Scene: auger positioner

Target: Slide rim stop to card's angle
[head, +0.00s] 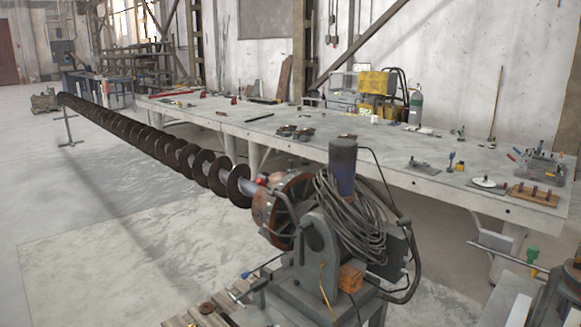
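The auger positioner (318,245) stands at the lower centre, with a blue motor (343,165) on top. Its round brown faceplate (284,208) faces left toward the long dark auger (165,148), which runs to the far left. I cannot make out a rim stop on the faceplate's edge at this size. No card with a readable angle shows. Neither of my grippers is in view.
A long grey workbench (300,130) runs behind the positioner, with tools and a yellow machine (377,83) on it. Coiled cables (350,215) hang on the positioner. Wooden slats (200,314) lie at the bottom. The floor (110,270) at left is clear.

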